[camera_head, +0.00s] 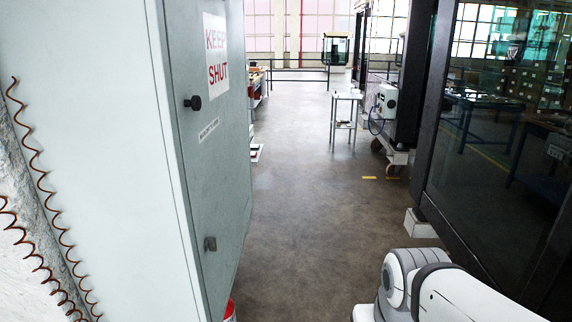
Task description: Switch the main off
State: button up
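A tall pale grey-green cabinet (110,150) stands close on the left. Its door (208,130) looks shut and carries a "KEEP SHUT" sign (216,53). A black round knob (194,103) sits on the door's upper part, with a small label (208,130) below it. A small latch or handle (210,244) sits lower down. I cannot tell which part, if any, is the main switch. My white and grey arm shows at the bottom right, but my gripper is out of view.
A clear floor aisle (310,200) runs ahead. A dark glazed panel (500,130) stands on the right. A small white stand (345,115) and a wheeled trolley (390,150) are further off. Coiled wires (45,200) hang at the far left, and a red object (230,310) is by the cabinet's foot.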

aim_at(250, 89)
jog(key=i, duration=3.4)
jog(key=u, duration=0.1)
